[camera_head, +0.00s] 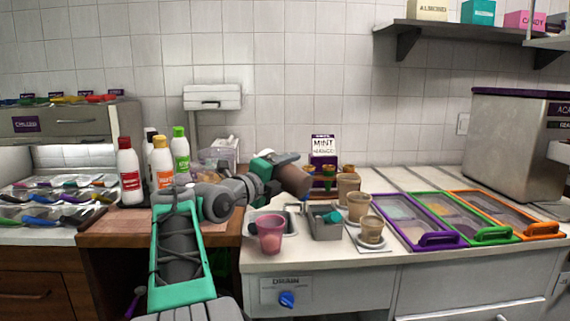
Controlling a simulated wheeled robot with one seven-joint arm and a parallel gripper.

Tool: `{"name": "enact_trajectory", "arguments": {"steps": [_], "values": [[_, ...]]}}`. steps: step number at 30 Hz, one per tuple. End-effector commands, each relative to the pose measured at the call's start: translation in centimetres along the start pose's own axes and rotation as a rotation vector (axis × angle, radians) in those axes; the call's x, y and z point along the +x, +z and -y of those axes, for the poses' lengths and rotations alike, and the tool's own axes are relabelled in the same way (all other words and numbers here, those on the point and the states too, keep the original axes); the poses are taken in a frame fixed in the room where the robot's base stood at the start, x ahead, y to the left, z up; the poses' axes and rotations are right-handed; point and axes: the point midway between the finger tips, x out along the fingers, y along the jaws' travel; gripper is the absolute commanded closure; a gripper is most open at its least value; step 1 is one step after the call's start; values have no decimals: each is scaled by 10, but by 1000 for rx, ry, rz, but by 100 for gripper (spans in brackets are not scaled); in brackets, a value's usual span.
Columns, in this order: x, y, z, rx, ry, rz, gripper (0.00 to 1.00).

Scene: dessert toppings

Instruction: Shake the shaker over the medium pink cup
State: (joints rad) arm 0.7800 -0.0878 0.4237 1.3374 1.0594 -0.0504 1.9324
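The pink cup (271,234) stands upright near the front edge of the white counter, with pinkish contents visible through its side. My gripper (275,166) is above and a little behind the cup. It appears shut on a brown cylindrical shaker (292,180), which is tilted with its far end pointing down to the right. The fingertips are largely hidden by the gripper body and the shaker. The shaker is apart from the cup, up and slightly right of it in the picture.
A grey bin (327,232) with a teal item stands right of the cup. Brown cups (370,230) stand further right, before lidded trays with purple (440,240), green and orange frames. Squeeze bottles (129,172) stand at left. A mint carton (323,148) stands behind.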

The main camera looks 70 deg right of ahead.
Motion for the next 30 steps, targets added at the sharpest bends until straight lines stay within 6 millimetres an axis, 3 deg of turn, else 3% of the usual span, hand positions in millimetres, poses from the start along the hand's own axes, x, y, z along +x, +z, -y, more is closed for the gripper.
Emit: {"name": "enact_trajectory", "arguments": {"steps": [30], "values": [[-1, -15, 6, -274, -1, 0, 94]]}}
